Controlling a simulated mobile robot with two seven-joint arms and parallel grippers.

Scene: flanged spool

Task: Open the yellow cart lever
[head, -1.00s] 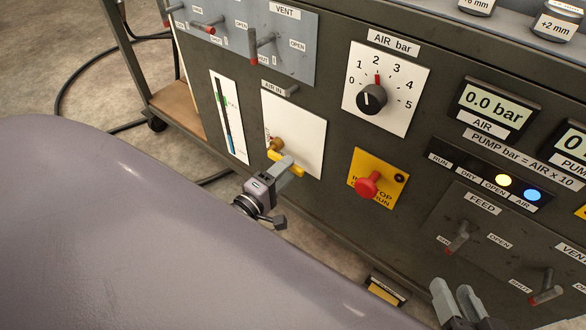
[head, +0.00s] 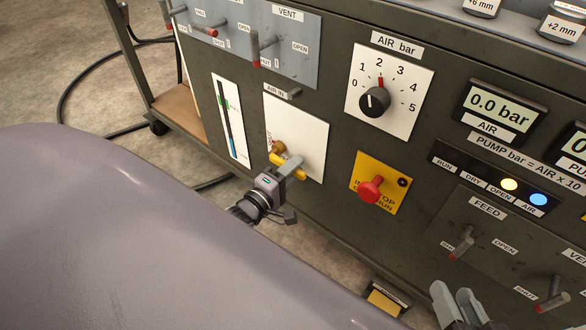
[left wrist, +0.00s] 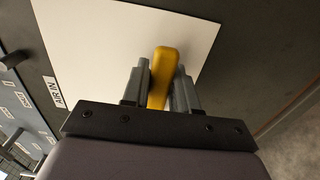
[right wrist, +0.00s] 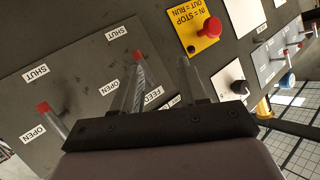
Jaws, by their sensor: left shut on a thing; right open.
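The yellow lever (head: 277,159) sits on a brass valve fitting on the white AIR IN plate (head: 309,135), at the front of the dark cart. In the head view it slants down to the right, partly hidden by my gripper. My left gripper (head: 289,166) is shut on the lever. In the left wrist view, the lever (left wrist: 163,70) stands between the two grey fingers, with its rounded end showing beyond them. My right gripper (head: 456,300) is open and empty, low in front of the FEED panel (head: 480,225). The right wrist view shows its fingers apart.
Right of the plate are a red stop button (head: 370,189) on a yellow plate and the AIR bar dial (head: 375,101). Red-tipped FEED (head: 461,244) and VENT (head: 552,296) levers stick out near my right gripper. My purple-grey arm covers the lower left. A hose lies on the floor.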

